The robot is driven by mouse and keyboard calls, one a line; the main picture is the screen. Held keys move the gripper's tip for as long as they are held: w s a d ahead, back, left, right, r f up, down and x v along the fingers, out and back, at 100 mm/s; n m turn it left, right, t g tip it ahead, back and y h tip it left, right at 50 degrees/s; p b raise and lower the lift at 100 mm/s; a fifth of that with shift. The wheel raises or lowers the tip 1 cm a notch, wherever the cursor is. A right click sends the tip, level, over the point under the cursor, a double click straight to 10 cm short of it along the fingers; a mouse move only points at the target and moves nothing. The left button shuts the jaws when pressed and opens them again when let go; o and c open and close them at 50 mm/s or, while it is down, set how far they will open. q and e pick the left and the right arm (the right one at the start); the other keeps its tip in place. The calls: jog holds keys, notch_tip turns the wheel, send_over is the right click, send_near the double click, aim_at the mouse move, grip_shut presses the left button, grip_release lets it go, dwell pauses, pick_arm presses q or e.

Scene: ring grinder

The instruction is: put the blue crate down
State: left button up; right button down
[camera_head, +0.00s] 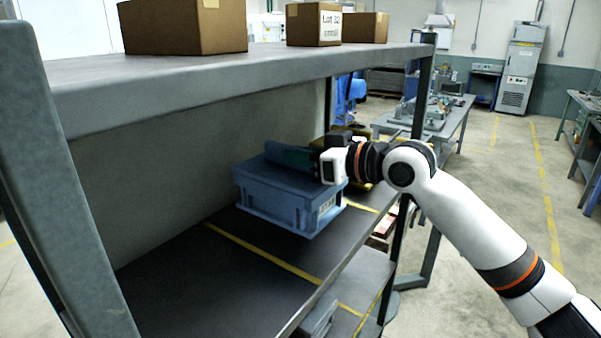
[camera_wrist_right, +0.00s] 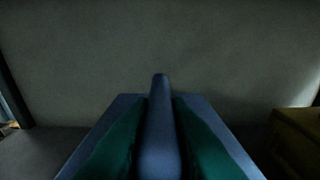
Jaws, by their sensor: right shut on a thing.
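The blue crate (camera_head: 275,205) is at the shelf's middle board in the head view, toward its far end. It is lidded, with a handle along the top and a white label on its near right corner. I cannot tell whether its base touches the board. My right gripper (camera_head: 297,157) reaches in from the right and is shut on the crate's top handle. In the right wrist view the green fingers (camera_wrist_right: 160,140) lie on both sides of the blue handle (camera_wrist_right: 160,115), with the crate's top (camera_wrist_right: 90,150) below. My left gripper is not in view.
The shelf board (camera_head: 200,275) has yellow lines and free room in front of the crate. A yellow bin (camera_wrist_right: 300,135) stands close on the right in the wrist view. Cardboard boxes (camera_head: 185,27) sit on the upper board (camera_head: 220,80), above the crate. A grey upright (camera_head: 60,180) stands at left.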

aim_at(301, 170)
jog(key=shift+s+f+p, duration=0.1)
jog(key=shift+f+p, duration=0.45)
jog(key=shift+f, duration=1)
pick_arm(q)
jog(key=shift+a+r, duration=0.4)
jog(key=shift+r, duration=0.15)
pick_arm(e)
jog(key=shift+f, duration=0.25)
jog(key=c, duration=1.4)
grip_release()
jog(key=shift+f, duration=0.1)
jog(key=shift+o, duration=0.2)
